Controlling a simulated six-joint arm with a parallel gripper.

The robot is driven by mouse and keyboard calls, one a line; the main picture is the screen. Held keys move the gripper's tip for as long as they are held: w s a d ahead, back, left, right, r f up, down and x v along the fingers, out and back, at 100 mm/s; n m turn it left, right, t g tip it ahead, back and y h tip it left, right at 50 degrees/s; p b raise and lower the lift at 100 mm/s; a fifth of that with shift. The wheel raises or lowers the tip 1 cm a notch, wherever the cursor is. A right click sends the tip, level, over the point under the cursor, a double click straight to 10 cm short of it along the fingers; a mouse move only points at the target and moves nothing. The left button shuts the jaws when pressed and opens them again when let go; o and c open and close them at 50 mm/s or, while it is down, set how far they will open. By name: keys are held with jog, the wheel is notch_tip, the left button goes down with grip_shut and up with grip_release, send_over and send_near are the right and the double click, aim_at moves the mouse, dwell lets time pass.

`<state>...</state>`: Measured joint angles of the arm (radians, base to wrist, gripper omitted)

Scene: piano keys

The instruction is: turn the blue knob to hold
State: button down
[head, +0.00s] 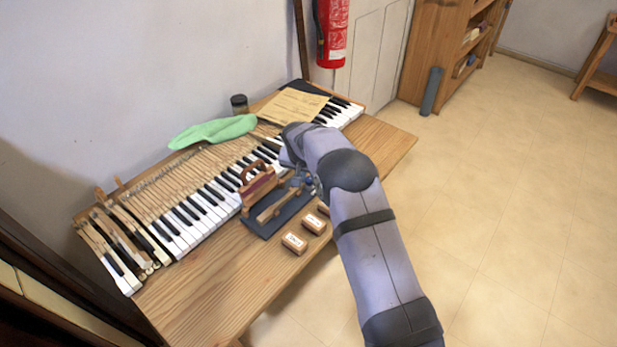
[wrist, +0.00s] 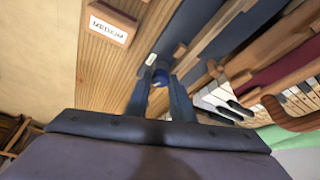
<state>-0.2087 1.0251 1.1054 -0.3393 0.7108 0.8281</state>
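The blue knob (wrist: 160,76) is in the wrist view, at the edge of a dark tool plate (wrist: 190,35), with a small white label (wrist: 150,59) beside it. The label's writing is too small to read. My gripper (wrist: 160,82) has its two dark fingers on either side of the knob, tips close to it. I cannot tell whether they touch it. In the head view the knob (head: 309,181) is a small blue spot beside my gripper (head: 301,181), which is partly hidden by my wrist. The dark plate (head: 262,228) lies in front of the keyboard and carries a wooden fixture.
A wooden block labelled MEDIUM (wrist: 110,24) lies near the knob. Other labelled blocks (head: 294,243) stand at the table's front edge. A red-brown handled tool (head: 258,186) stands on the plate's left. Piano keys (head: 200,207), a green cloth (head: 213,131) and a paper (head: 292,105) lie behind.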

jog(key=shift+d+n+y, duration=0.2)
jog(key=shift+n+y, duration=0.7)
jog(key=shift+n, duration=1.4)
jog(key=c, duration=1.5)
grip_release()
jog(key=shift+c, duration=0.2)
jog(key=shift+t, duration=0.3)
jog(key=b+v, duration=0.2)
jog(key=v, duration=0.5)
